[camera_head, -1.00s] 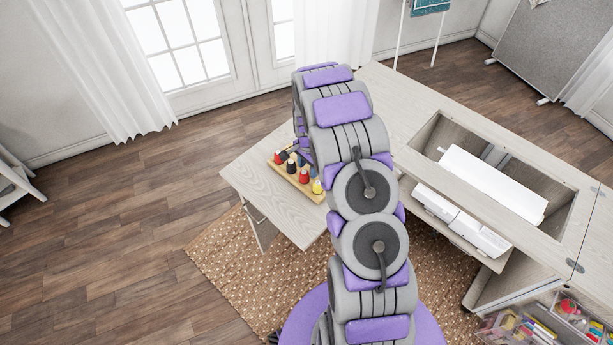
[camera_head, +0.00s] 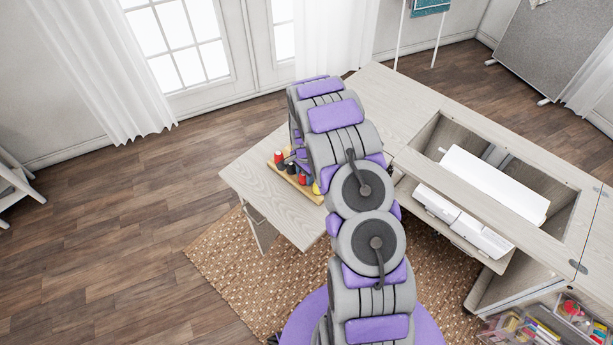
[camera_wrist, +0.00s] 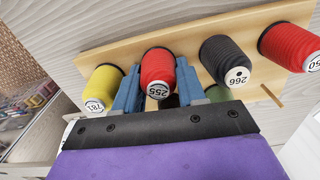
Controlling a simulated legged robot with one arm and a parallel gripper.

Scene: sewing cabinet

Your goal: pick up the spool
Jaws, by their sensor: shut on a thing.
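A red spool labelled 255 (camera_wrist: 158,68) sits between the two blue fingers of my gripper (camera_wrist: 157,82) in the wrist view. The fingers are shut on its sides. Behind it is the light wooden rack (camera_wrist: 110,54); I cannot tell whether the spool is clear of the rack. A yellow spool (camera_wrist: 103,88) is just left of the left finger. A black spool labelled 266 (camera_wrist: 226,60) and another red spool (camera_wrist: 288,46) are to the right. A green spool (camera_wrist: 217,93) is partly hidden by the right finger.
The rack (camera_head: 297,190) stands on the side leaf (camera_head: 262,182) of the pale cabinet, partly behind my arm. A bare peg (camera_wrist: 270,95) juts from the rack. A white sewing machine (camera_head: 495,185) lies in the cabinet opening at right. The leaf's left part is clear.

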